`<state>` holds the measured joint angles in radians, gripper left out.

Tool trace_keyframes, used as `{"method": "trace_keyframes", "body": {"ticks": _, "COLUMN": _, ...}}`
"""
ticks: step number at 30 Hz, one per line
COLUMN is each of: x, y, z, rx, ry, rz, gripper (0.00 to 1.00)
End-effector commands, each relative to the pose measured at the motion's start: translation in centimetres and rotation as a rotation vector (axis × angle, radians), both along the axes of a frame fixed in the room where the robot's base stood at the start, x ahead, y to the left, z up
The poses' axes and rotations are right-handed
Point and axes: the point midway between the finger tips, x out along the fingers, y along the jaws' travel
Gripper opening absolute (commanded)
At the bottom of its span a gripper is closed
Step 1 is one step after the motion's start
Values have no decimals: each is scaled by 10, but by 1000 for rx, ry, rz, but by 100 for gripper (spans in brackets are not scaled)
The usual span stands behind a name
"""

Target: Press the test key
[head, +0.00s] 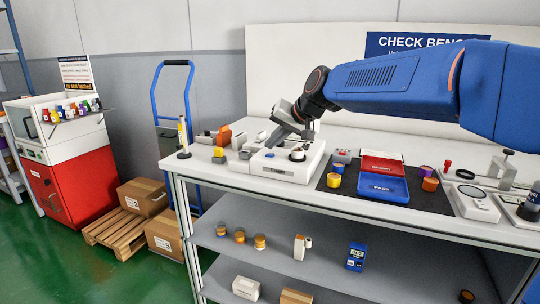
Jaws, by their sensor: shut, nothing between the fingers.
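A white test device (285,172) stands on the bench, left of the dark mat. A dark round part with a light top (298,154) sits on it. A small blue spot (270,155) shows on its left part; it may be the test key, but it is too small to tell. My gripper (272,144) is shut and empty, pointing down and left at the end of my blue arm. Its tips are over the left part of the device, just above the blue spot in the picture. I cannot tell whether they touch it.
A dark mat (425,198) holds a red and blue case (382,187) and several small rolls. Small blocks and a yellow-and-white upright item (183,137) stand at the left. A magnifier-like stand (476,203) is at the right. The bench's front strip is clear.

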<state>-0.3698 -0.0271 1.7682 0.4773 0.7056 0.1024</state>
Motion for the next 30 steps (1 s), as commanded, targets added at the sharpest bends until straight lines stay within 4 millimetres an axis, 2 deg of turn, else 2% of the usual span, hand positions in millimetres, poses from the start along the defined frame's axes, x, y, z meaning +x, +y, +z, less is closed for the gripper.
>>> {"method": "trace_keyframes", "body": {"ticks": 19, "x": 0, "y": 0, "z": 0, "rx": 0, "ry": 0, "rz": 0, "gripper": 0}}
{"method": "trace_keyframes", "body": {"ticks": 30, "x": 0, "y": 0, "z": -8, "rx": 0, "ry": 0, "rz": 0, "gripper": 0}}
